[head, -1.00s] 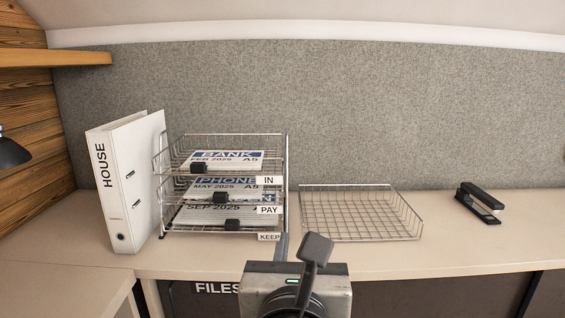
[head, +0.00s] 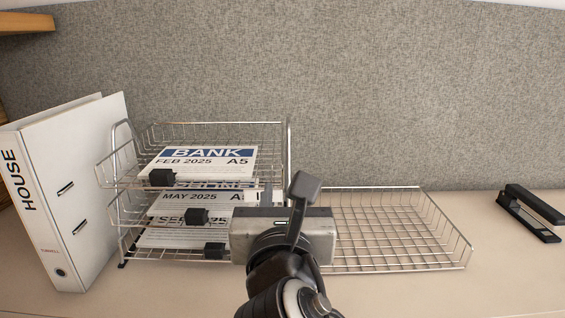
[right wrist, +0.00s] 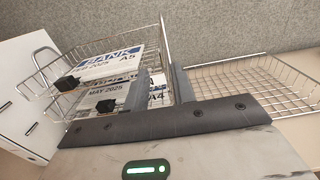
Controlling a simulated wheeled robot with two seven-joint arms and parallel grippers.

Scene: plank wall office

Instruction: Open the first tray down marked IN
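A three-level wire tray rack stands left of centre in the head view. Its top tray (head: 205,132), which bore the IN label a second ago, holds a BANK paper (head: 207,160) and has a black clip (head: 162,178) at its front. The label is hidden now. The middle tray (head: 118,212) holds a MAY 2025 paper (head: 185,200). My right gripper (head: 283,187) is at the rack's right front corner. In the right wrist view its fingers (right wrist: 160,78) are apart, with tray wires showing between them; contact cannot be told. My left gripper is out of view.
An empty wire tray (head: 400,228) lies on the desk just right of the rack. A white HOUSE binder (head: 75,190) stands close on its left. A grey panel (head: 400,90) rises behind.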

